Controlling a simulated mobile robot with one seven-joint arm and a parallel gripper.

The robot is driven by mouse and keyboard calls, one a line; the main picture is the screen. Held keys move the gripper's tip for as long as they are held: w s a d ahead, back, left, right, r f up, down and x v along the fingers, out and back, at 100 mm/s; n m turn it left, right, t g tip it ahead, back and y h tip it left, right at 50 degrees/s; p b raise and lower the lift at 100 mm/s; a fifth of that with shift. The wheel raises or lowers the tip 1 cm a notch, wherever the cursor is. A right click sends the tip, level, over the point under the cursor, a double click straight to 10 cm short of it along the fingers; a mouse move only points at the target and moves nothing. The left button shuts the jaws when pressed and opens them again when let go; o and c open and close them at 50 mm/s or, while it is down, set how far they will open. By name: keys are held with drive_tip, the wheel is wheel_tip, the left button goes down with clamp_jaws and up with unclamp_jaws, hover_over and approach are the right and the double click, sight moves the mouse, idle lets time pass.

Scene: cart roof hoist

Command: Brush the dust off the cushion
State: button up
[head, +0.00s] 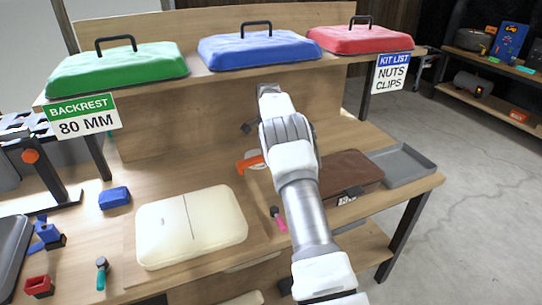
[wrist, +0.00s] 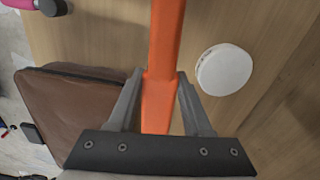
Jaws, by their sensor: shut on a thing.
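The cream cushion (head: 165,228), with a thin dark seam line across it, lies flat on the bench at the front left. I cannot make out dust on it at this size. In the wrist view my gripper (wrist: 161,78) is shut on an orange handle (wrist: 165,35), one finger on each side. The orange tool (head: 250,164) also shows in the head view, beside my arm, behind and to the right of the cushion and apart from it. Its working end is not clear, so I cannot confirm a brush. My gripper is mostly hidden behind my arm there.
A brown case (head: 352,172) and a grey tray (head: 403,165) are on the right. A white disc (wrist: 224,69) lies by the tool. A pink-handled tool (head: 278,219) is right of the cushion. A blue block (head: 114,198) is left. Green, blue and red lids (head: 258,50) line the shelf.

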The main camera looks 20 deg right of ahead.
drive_tip(key=s+a+r+n, duration=0.5)
drive_tip(key=s+a+n, duration=0.1)
drive_tip(key=s+a, duration=0.2)
drive_tip(key=s+a+r+n, duration=0.6)
drive_tip(key=s+a+n, duration=0.1)
drive_tip(key=s+a, duration=0.2)
drive_tip(key=shift+s+r, duration=0.2)
drive_tip(key=shift+r, duration=0.05)
